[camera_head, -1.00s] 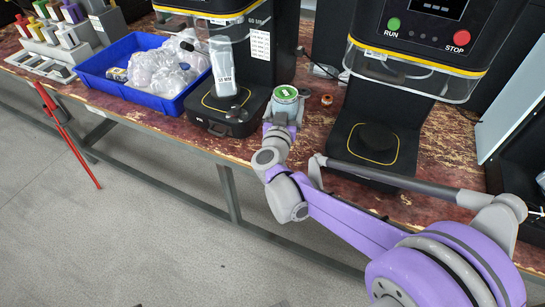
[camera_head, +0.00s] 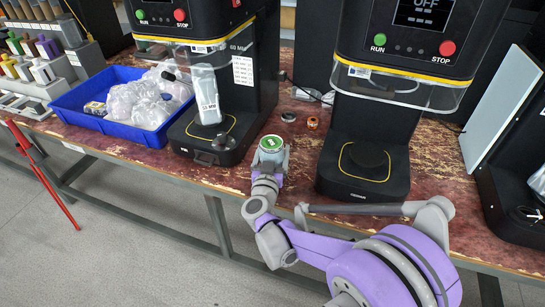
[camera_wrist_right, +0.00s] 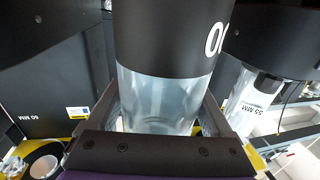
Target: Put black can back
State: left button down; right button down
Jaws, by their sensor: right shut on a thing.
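My right gripper (camera_head: 270,163) is at the front edge of the table, between the two machines. In the right wrist view, its fingers (camera_wrist_right: 160,105) are shut on a can (camera_wrist_right: 172,40), one finger on each side. The can has a black band with part of white lettering and a clear section. In the head view, a round green-and-white top (camera_head: 272,143) shows at the gripper's end; the rest of the can is hidden there. I cannot tell whether the can touches the table. My left gripper is not in view.
A blue crate (camera_head: 75,122) of clear items is further left. Two small round items, one green-topped (camera_head: 288,117) and one orange (camera_head: 312,122), lie behind my gripper.

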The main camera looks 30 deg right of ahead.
jog(key=shift+f, duration=0.75)
grip_release()
jog(key=shift+f, duration=0.15)
